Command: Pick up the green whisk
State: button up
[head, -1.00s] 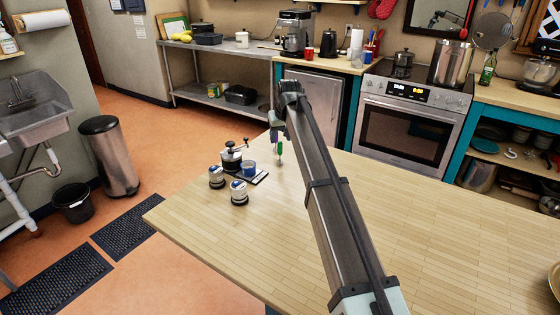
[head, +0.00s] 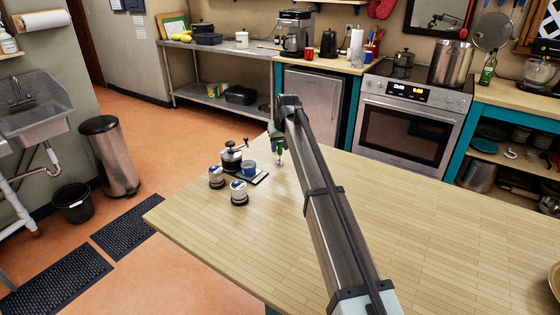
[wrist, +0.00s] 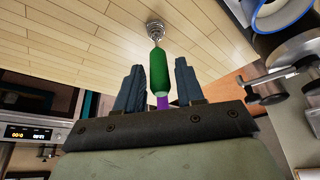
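The green whisk stands roughly upright on the wooden table, its green handle (wrist: 159,70) up and its metal end (wrist: 155,30) at the tabletop. In the head view only its lower part (head: 281,157) shows below my gripper (head: 278,138). In the wrist view my gripper (wrist: 158,88) is open, one finger on each side of the handle with visible gaps. The handle's top reaches in between the fingers. A small purple piece (wrist: 163,103) shows just behind the handle; I cannot tell what it belongs to.
The table (head: 440,220) is clear to the right. The stove (head: 410,120) stands behind.

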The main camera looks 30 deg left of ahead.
grip_shut()
dwell(0.4)
